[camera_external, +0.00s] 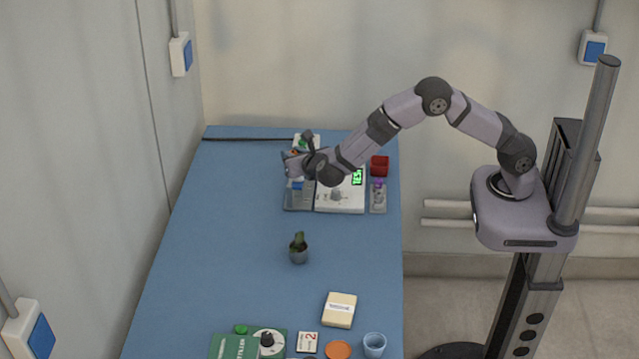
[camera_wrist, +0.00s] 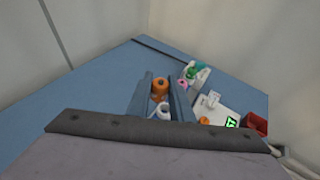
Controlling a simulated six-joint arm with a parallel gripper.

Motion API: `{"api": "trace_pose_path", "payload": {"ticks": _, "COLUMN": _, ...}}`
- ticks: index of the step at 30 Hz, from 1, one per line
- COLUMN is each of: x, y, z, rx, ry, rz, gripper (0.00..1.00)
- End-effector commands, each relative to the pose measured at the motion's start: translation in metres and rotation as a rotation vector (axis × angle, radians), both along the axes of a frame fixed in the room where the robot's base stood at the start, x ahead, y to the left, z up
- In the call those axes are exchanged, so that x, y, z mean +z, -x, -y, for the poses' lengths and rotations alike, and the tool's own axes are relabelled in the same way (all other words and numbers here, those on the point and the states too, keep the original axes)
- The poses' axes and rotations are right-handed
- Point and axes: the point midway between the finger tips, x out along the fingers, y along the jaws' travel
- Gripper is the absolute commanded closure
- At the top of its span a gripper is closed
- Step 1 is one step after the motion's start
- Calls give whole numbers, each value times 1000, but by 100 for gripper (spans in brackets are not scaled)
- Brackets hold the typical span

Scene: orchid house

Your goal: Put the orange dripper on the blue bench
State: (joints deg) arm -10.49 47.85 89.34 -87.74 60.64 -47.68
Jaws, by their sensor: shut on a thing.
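The blue bench (camera_external: 235,240) is the long blue surface; its far part also shows in the wrist view (camera_wrist: 90,100). My gripper (camera_external: 293,166) is over the far part of the bench, near a grey tray (camera_external: 298,204). In the wrist view my gripper (camera_wrist: 161,88) has its two grey-blue fingers on either side of a round orange piece, which appears to be the orange dripper (camera_wrist: 160,86). The fingers are shut on it. A white ring-shaped thing (camera_wrist: 163,112) shows between the fingers, nearer the wrist. The dripper is not clear in the external view.
A white device (camera_external: 340,203) with a green display and a red container (camera_external: 379,165) are right of my gripper. A potted cactus (camera_external: 299,249) stands mid-bench. A cream block (camera_external: 340,309), green book (camera_external: 235,345) and blue cup (camera_external: 374,344) are at the near end. The bench's left side is clear.

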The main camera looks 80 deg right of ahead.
Motion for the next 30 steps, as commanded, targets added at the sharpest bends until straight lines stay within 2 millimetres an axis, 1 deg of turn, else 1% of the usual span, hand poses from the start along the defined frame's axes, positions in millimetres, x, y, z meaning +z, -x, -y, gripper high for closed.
{"api": "trace_pose_path", "payload": {"ticks": 1, "x": -17, "y": -3, "z": -10, "rx": 16, "ry": 0, "rz": 3, "gripper": 100}}
{"api": "trace_pose_path", "payload": {"ticks": 6, "x": -42, "y": -11, "z": -43, "rx": 72, "ry": -1, "rz": 5, "gripper": 100}}
{"api": "trace_pose_path", "payload": {"ticks": 14, "x": -66, "y": -27, "z": -99, "rx": 165, "ry": -2, "rz": 6, "gripper": 100}}
{"api": "trace_pose_path", "payload": {"ticks": 18, "x": -75, "y": -39, "z": -136, "rx": 245, "ry": -2, "rz": 7, "gripper": 100}}
{"api": "trace_pose_path", "payload": {"ticks": 20, "x": -76, "y": -45, "z": -155, "rx": 294, "ry": -4, "rz": 7, "gripper": 100}}
{"api": "trace_pose_path", "payload": {"ticks": 22, "x": -72, "y": -56, "z": -181, "rx": 373, "ry": -4, "rz": 10, "gripper": 100}}
{"api": "trace_pose_path", "payload": {"ticks": 24, "x": -52, "y": -70, "z": -199, "rx": 469, "ry": -1, "rz": 9, "gripper": 100}}
{"api": "trace_pose_path", "payload": {"ticks": 27, "x": -52, "y": -80, "z": -220, "rx": 582, "ry": -1, "rz": 2, "gripper": 100}}
{"api": "trace_pose_path", "payload": {"ticks": 30, "x": -55, "y": -85, "z": -234, "rx": 662, "ry": -2, "rz": 1, "gripper": 100}}
